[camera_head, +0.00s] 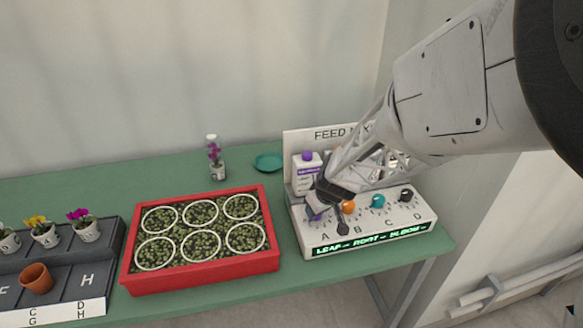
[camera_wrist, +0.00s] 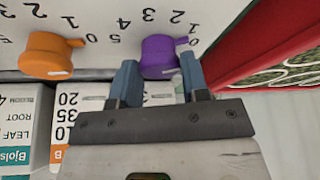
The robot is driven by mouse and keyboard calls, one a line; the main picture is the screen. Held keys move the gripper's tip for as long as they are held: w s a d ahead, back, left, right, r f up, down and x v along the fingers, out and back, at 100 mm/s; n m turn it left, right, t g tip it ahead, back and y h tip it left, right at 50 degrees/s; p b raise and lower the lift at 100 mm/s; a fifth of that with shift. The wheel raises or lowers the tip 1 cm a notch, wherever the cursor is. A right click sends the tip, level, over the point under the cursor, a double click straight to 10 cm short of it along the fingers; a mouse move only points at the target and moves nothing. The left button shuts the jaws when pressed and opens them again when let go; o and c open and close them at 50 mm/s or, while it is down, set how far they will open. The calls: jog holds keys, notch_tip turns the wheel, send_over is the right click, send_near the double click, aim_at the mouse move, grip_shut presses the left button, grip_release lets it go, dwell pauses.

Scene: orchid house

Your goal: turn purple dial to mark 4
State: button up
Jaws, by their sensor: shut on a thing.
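The purple dial (camera_head: 314,213) is at the left end of the row on the white feed panel (camera_head: 375,236), by letter A. In the wrist view the purple dial (camera_wrist: 158,57) stands between my gripper's two blue fingers, its pointer tab aimed to the picture's right, near marks 0 and 1. The printed numbers appear upside down there. My gripper (camera_wrist: 159,80) is shut on the dial. In the head view my gripper (camera_head: 327,196) comes down from the upper right and partly hides the dial and its scale.
An orange dial (camera_head: 348,207), a teal dial (camera_head: 378,201) and a black dial (camera_head: 406,194) share the panel. A purple-capped bottle (camera_head: 307,172) stands behind. A red seedling tray (camera_head: 205,285) lies left of the panel, close to my gripper in the wrist view.

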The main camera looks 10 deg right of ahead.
jog(key=n, duration=0.2)
jog(key=n+g+y, duration=0.1)
jog(key=n, duration=0.1)
jog(key=shift+w+d+n+y, duration=0.1)
jog(key=shift+d+n+y, duration=0.05)
jog(key=shift+n+y, duration=0.15)
jog(key=n+g, duration=0.1)
jog(key=n, duration=0.1)
jog(key=n+y, duration=0.1)
jog(key=n, duration=0.2)
jog(key=shift+w+g, duration=0.1)
jog(key=shift+g, duration=0.3)
jog(key=n+g, duration=0.1)
jog(key=n, duration=0.4)
jog(key=shift+w+g, duration=0.15)
jog(key=shift+g, duration=0.25)
jog(key=n+g, duration=0.2)
jog(key=n, duration=0.3)
jog(key=shift+w, duration=0.1)
jog(key=o, duration=0.9)
